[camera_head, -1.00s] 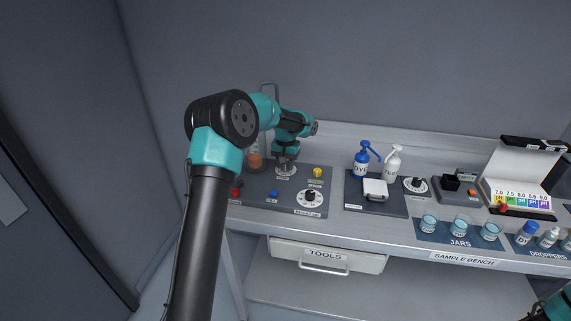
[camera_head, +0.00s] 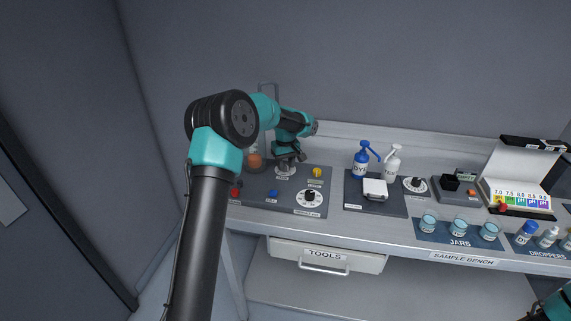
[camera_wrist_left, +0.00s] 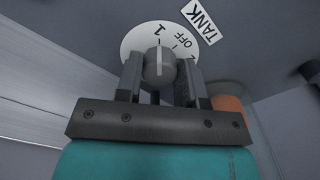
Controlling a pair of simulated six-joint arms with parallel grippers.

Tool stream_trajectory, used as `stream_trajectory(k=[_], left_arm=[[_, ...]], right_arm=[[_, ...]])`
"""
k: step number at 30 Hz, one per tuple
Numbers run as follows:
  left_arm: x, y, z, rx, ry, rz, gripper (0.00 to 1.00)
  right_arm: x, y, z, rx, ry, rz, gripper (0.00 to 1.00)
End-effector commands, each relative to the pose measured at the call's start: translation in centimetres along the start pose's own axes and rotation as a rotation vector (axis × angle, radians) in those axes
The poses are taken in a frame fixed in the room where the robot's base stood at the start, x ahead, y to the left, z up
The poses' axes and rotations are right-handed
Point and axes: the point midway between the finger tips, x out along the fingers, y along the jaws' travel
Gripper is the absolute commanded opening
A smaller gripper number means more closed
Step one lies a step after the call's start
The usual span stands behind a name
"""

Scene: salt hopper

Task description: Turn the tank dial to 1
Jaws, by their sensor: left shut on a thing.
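The tank dial has a grey knob (camera_wrist_left: 159,68) on a white round plate (camera_wrist_left: 142,37) marked 1, OFF and 2, beside a TANK label (camera_wrist_left: 203,20) in the left wrist view. The knob's light pointer line aims close to the 1 mark. My left gripper (camera_wrist_left: 160,78) is shut on the knob, a finger on each side. In the head view my left gripper (camera_head: 286,160) is over the dial plate (camera_head: 285,172) at the back left of the panel, mostly hiding the knob. My right gripper is out of the head view; only a bit of that arm shows at the lower right corner.
Pump bottles (camera_head: 361,161) and jars (camera_head: 459,228) are farther right.

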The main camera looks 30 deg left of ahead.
Motion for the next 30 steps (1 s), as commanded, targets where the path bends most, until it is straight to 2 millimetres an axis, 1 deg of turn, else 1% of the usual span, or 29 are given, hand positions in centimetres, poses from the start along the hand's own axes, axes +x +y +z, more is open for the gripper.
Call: stream_trajectory(k=[13, 14, 21, 30], left_arm=[[-0.06, 0.01, -0.02, -0.016, 0.001, 0.001, 0.12], [-0.05, 0.01, -0.02, -0.016, 0.001, 0.001, 0.37], [-0.03, 0.01, -0.01, -0.015, 0.0, 0.0, 0.6], [-0.15, 0.01, -0.01, -0.015, 0.001, 0.0, 0.61]], right_arm=[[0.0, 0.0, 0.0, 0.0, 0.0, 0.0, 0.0], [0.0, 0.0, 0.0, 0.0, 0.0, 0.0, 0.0], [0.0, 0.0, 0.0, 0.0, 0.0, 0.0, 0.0], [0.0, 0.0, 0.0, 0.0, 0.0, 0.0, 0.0]])
